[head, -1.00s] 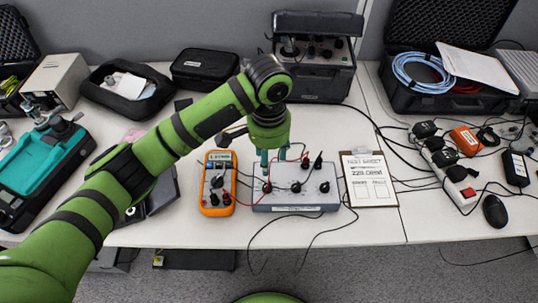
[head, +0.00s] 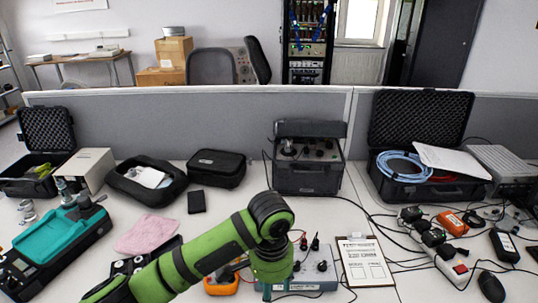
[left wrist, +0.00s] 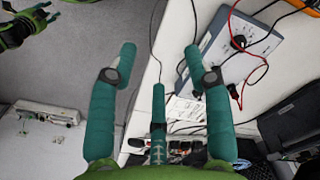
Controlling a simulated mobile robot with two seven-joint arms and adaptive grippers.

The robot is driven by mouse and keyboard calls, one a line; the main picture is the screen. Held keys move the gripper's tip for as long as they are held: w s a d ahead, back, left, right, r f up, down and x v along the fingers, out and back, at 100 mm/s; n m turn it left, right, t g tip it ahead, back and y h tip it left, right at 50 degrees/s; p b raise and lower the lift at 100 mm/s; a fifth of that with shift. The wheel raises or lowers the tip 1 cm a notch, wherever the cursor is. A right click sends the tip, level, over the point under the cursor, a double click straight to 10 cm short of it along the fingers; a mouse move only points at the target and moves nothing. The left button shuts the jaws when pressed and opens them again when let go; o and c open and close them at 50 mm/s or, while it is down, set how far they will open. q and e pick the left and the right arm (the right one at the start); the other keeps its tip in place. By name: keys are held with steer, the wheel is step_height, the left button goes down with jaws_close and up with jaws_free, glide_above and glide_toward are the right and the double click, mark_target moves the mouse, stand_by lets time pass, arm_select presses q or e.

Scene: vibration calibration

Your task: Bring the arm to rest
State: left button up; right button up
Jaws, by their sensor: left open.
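My left arm (head: 210,251) comes in from the lower left in the head view, bent at the wrist with the hand (head: 271,262) pointing down. The hand is in front of the grey box with knobs and leads (head: 318,267) and hides part of it. In the left wrist view my left gripper (left wrist: 160,62) is open, its teal fingers spread with nothing between them. The grey box (left wrist: 226,48) lies beyond the right finger there, apart from it.
Around the hand are an orange multimeter (head: 221,286), a clipboard (head: 364,262) and a power strip (head: 449,262). A dark instrument case (head: 307,176) stands behind. Loose cables cross the table. In the left wrist view, open floor (left wrist: 70,75) lies left of the table edge.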

arm_select(q)
steer(key=s+d+f+n+h, duration=0.1)
steer(key=s+d+f+h, duration=0.1)
steer(key=s+f+h, duration=0.35)
steer(key=s+a+f+n+t+y, duration=0.25)
steer(key=s+a, duration=0.45)
steer(key=a, duration=0.4)
steer(key=s+a+f+n+t+y, duration=0.1)
steer(key=s+a+f+n+y, duration=0.25)
steer(key=s+a, duration=0.6)
step_height(320, 180, down, 24)
steer(key=a+g, duration=0.1)
steer(key=a, duration=0.1)
steer(key=s+a+f+g, duration=0.1)
steer(key=s+a+f, duration=0.1)
steer(key=s+f, duration=1.2)
steer(key=shift+s+a+m, duration=0.2)
steer(key=shift+s+m, duration=0.1)
steer(key=shift+s, duration=0.2)
arm_select(e)
steer(key=w, duration=0.3)
steer(key=shift+w+a+t, duration=0.1)
steer(key=shift+w+t, duration=0.2)
steer(key=shift+w, duration=0.1)
